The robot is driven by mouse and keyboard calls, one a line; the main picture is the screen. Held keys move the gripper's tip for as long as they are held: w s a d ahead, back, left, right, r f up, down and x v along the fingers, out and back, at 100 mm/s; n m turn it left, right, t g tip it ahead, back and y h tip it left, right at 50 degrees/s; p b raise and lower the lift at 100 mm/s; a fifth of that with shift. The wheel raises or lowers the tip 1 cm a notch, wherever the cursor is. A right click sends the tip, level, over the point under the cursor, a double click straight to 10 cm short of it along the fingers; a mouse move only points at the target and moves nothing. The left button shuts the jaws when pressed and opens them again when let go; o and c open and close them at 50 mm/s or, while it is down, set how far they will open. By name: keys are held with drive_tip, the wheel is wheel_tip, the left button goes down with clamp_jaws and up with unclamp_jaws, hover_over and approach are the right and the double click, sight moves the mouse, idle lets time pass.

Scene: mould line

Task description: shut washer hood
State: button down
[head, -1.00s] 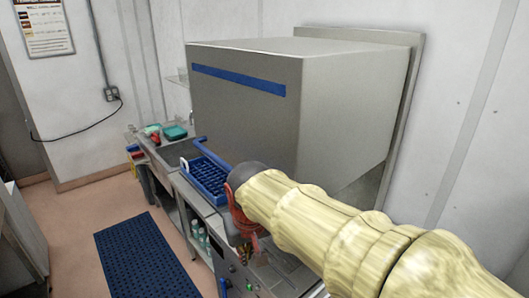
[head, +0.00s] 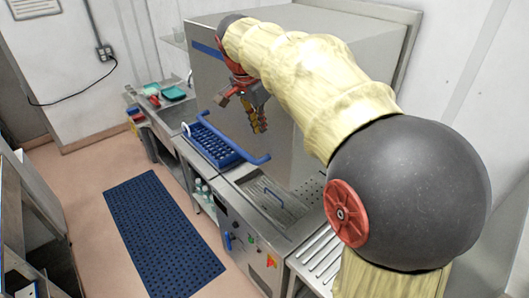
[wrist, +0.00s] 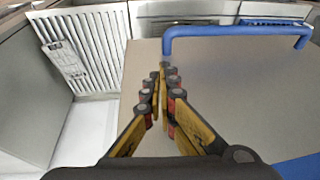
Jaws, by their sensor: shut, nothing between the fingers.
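The washer hood (head: 205,75) is a large grey box with a blue stripe, against the back wall. Its lower edge looks raised above the washer deck (head: 265,200). Its blue bar handle (head: 238,145) runs along the lower front edge. My gripper (head: 259,131) is shut and empty in front of the hood's face, above the handle's right part and apart from it. In the wrist view, my fingertips (wrist: 160,72) point along the grey hood face (wrist: 235,90) towards the handle (wrist: 235,31). My arm hides much of the hood's right side.
A blue dish rack (head: 208,150) stands left of the washer deck, beside a sink counter with green tubs (head: 172,94). A ribbed drainboard (head: 318,260) lies at right. A blue mat (head: 163,232) covers the floor in front. A wall socket (head: 104,51) is at left.

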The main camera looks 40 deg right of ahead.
drive_tip(key=m, duration=0.1)
drive_tip(key=p, duration=0.4)
approach(264, 153)
drive_tip(key=s+f, duration=0.3)
drive_tip(key=f, duration=0.2)
drive_tip(key=shift+a, duration=0.2)
wheel_tip(264, 153, down, 43)
drive_tip(key=b, duration=3.3)
drive_tip(key=shift+s, duration=0.1)
